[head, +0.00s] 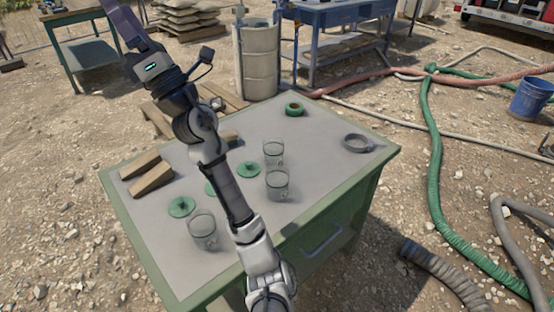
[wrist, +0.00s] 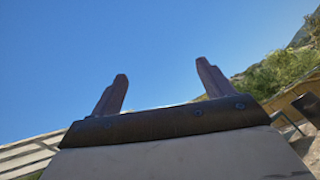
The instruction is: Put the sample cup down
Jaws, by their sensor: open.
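Three clear cups stand upright on the green-edged table (head: 330,185) in the head view. One cup (head: 203,231) is near the front left. A second cup (head: 278,186) and a third cup (head: 273,153) stand close together right of my arm. I cannot tell which is the sample cup. My gripper (wrist: 162,70) shows in the wrist view, its two fingers apart with only sky between them. It is raised, empty, and away from the cups. In the head view my arm rises up and left, and the fingertips are not visible.
Green discs (head: 182,206) (head: 248,169), wooden blocks (head: 152,178), a green ring (head: 294,109) and a dark grey ring (head: 356,143) lie on the table. The tabletop's right middle is clear. Hoses (head: 436,180) and a blue bucket (head: 530,98) are on the ground at right.

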